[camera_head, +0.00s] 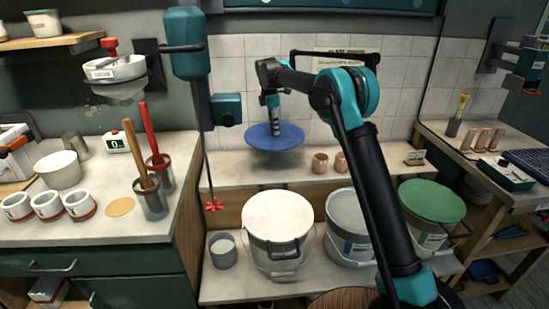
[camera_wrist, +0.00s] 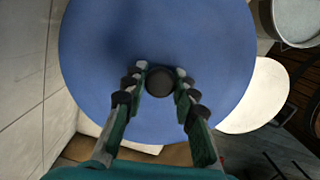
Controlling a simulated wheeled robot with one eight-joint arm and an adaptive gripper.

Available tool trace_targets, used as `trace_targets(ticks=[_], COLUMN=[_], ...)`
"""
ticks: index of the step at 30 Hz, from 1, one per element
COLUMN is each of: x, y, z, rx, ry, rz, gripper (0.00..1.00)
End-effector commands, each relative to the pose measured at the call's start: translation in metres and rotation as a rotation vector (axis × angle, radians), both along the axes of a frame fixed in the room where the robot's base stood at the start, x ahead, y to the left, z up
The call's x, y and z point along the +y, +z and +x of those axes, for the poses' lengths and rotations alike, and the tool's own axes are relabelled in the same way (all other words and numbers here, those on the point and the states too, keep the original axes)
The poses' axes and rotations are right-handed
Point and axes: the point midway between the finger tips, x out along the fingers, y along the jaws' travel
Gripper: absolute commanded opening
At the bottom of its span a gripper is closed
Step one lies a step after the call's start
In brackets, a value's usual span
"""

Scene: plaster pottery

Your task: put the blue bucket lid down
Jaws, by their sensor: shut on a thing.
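The blue bucket lid (camera_head: 262,141) is a flat round disc with a dark round knob (camera_wrist: 160,82) in its middle. My gripper (camera_head: 273,121) is shut on the knob from above, and the wrist view shows a finger on each side of it. The lid hangs roughly level in front of the tiled wall, above the back shelf. In the head view it appears apart from the shelf, though the exact gap is hard to tell. A bucket with a white top (camera_head: 277,216) stands lower down, in front of the shelf.
A grey open bucket (camera_head: 347,222) and a bucket with a green lid (camera_head: 431,200) stand to the right. Two copper-coloured cups (camera_head: 320,163) sit on the shelf (camera_head: 225,176) right of the lid. A mixer shaft (camera_head: 209,165) hangs to its left. A small grey pot (camera_head: 223,250) stands below.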

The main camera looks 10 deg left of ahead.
Motion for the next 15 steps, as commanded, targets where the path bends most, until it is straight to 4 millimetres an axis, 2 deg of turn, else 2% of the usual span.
trace_targets(ticks=[3, 9, 15], x=[0.000, 0.000, 0.000], y=[-0.030, -0.075, -0.096], z=[0.000, 0.000, 0.000], rx=[0.000, 0.000, 0.000], ry=[0.000, 0.000, 0.000], rz=[0.000, 0.000, 0.000], gripper=[0.00, 0.00, 0.00])
